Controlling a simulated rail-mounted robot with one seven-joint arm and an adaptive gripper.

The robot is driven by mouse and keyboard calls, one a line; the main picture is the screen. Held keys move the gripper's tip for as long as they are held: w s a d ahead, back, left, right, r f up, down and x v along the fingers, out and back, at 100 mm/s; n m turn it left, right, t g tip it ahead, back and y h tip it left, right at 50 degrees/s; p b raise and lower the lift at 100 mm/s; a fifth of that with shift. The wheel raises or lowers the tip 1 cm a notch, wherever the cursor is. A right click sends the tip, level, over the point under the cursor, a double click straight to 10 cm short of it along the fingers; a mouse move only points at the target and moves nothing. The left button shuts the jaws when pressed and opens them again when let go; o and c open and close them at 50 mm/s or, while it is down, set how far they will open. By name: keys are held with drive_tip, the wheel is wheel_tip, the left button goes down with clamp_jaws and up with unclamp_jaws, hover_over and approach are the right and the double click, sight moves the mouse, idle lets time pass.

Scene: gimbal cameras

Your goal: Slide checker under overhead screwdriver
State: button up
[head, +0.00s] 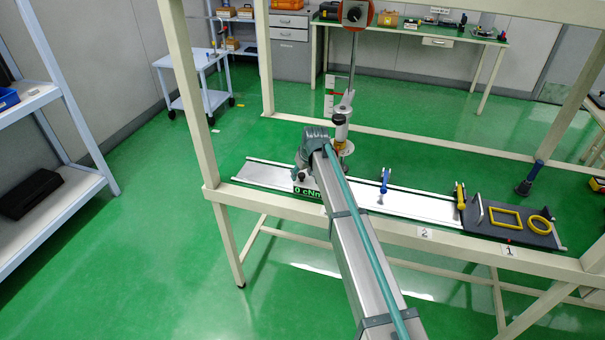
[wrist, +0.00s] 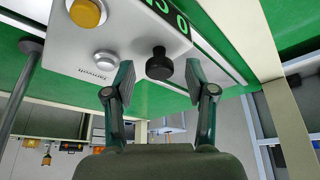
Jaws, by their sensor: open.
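The checker (head: 308,191) is a box with a green "0 cNm" display, sitting on the pale rail at left of centre; my arm hides much of it. In the wrist view the checker (wrist: 125,40) appears upside down, with a black knob (wrist: 159,64), a silver button and an orange round part. My gripper (wrist: 158,82) is open, with one finger on each side of the knob; I see a gap at both sides. The overhead screwdriver (head: 341,128) hangs over the rail, right of the checker in the head view.
The rail (head: 400,199) carries a blue clamp (head: 384,184) and a yellow clamp (head: 460,195) to the right. A dark tray (head: 512,226) with yellow frames lies at its right end. Cream frame posts (head: 185,90) stand around it. The rail's left end (head: 262,173) is bare.

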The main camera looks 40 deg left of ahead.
drive_tip(key=v, duration=1.2)
